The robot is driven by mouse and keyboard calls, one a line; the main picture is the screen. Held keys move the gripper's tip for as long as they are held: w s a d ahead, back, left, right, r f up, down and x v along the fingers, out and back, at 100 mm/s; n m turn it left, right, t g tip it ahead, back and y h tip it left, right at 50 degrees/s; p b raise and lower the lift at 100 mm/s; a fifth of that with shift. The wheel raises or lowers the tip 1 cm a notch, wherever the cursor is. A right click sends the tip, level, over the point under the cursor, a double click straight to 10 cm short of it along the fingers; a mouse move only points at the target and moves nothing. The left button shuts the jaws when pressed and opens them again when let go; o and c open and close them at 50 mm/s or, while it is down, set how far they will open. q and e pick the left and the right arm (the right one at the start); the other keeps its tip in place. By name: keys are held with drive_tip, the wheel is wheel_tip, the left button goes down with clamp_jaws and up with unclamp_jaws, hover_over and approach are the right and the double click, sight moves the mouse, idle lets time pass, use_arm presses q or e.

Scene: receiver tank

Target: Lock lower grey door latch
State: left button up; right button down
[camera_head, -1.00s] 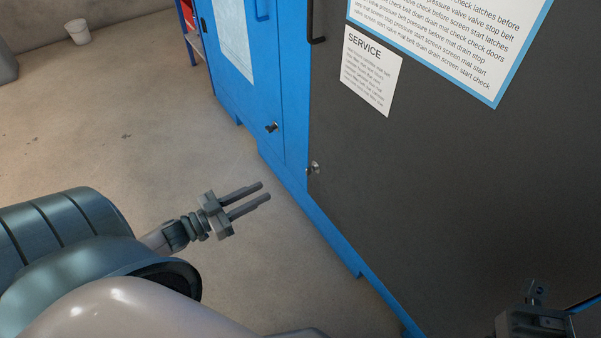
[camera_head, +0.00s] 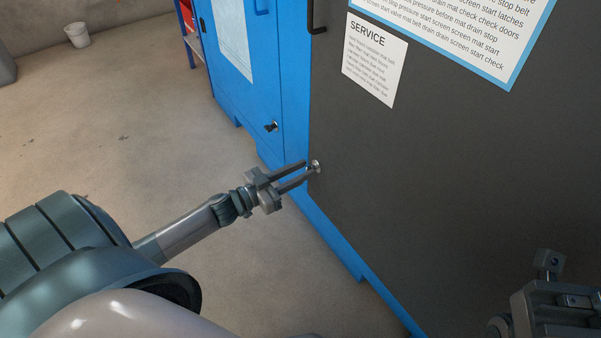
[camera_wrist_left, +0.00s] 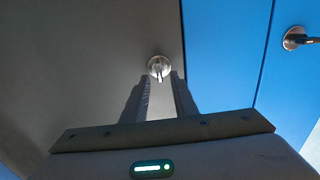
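The lower grey door latch (camera_head: 316,165) is a small silver fitting on the left edge of the dark grey door (camera_head: 440,140). In the left wrist view the latch (camera_wrist_left: 159,67) shows a round plate with a small tab pointing down. My left gripper (camera_head: 306,168) is open, its two fingers reaching to the latch. In the wrist view the fingertips (camera_wrist_left: 160,80) stand on either side just below the tab; I cannot tell whether they touch it. Part of my right arm or gripper (camera_head: 550,300) shows at the lower right; its fingers are not visible.
A blue door (camera_head: 245,85) with its own latch (camera_head: 271,126) stands left of the grey door. That second latch (camera_wrist_left: 295,39) is at the right in the wrist view. A service sheet (camera_head: 374,60) hangs above. A white bucket (camera_head: 77,33) stands far off; the floor is clear.

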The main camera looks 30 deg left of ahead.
use_arm(q)
drive_tip(key=shift+w, duration=0.1)
drive_tip(key=shift+c, duration=0.4)
clamp_jaws()
